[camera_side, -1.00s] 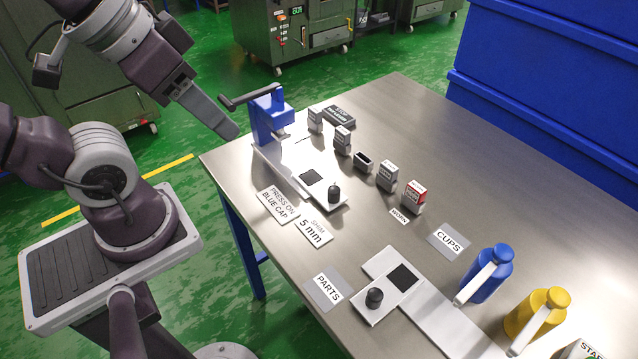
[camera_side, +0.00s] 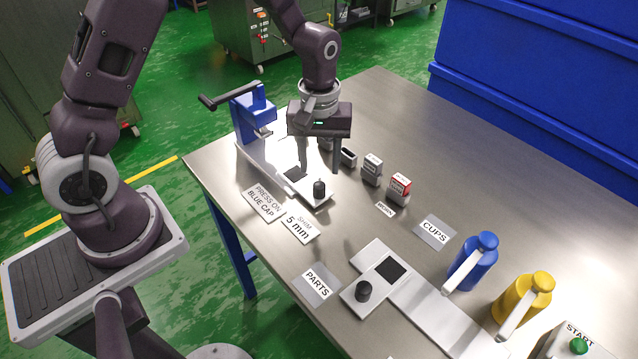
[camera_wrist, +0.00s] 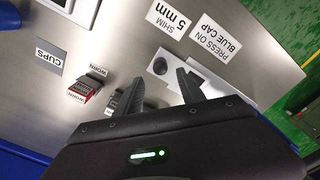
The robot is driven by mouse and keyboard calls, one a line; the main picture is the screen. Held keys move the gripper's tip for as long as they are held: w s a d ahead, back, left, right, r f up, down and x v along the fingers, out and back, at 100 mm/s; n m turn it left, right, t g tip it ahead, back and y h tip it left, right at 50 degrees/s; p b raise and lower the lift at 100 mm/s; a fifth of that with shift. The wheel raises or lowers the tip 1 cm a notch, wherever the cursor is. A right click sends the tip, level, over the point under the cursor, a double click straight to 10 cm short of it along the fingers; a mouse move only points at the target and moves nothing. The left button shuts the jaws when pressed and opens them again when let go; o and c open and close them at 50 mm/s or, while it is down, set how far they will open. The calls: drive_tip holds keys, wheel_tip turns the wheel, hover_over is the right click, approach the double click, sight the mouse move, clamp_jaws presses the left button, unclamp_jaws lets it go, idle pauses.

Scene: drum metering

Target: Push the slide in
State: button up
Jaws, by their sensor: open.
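A white slide plate (camera_side: 311,196) with a black knob (camera_side: 319,187) and a dark square pad (camera_side: 295,174) sits at the near end of a white rail in front of the blue press (camera_side: 254,112). My gripper (camera_side: 320,170) is open, pointing down, and appears just above and beyond the knob, with no clear contact. In the wrist view the knob (camera_wrist: 160,66) shows just ahead of the space between my fingertips (camera_wrist: 159,78), and part of the plate is hidden by a finger. A second plate with a black knob (camera_side: 363,291) lies by the PARTS card (camera_side: 317,284).
Small blocks, including a red-topped one (camera_side: 399,188), stand right of my gripper. Label cards (camera_side: 264,201) lie in front of the press. The table's far right is clear.

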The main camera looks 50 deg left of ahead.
sight(319, 185)
wheel_tip(319, 185, down, 7)
clamp_jaws()
idle(0.4)
idle(1.2)
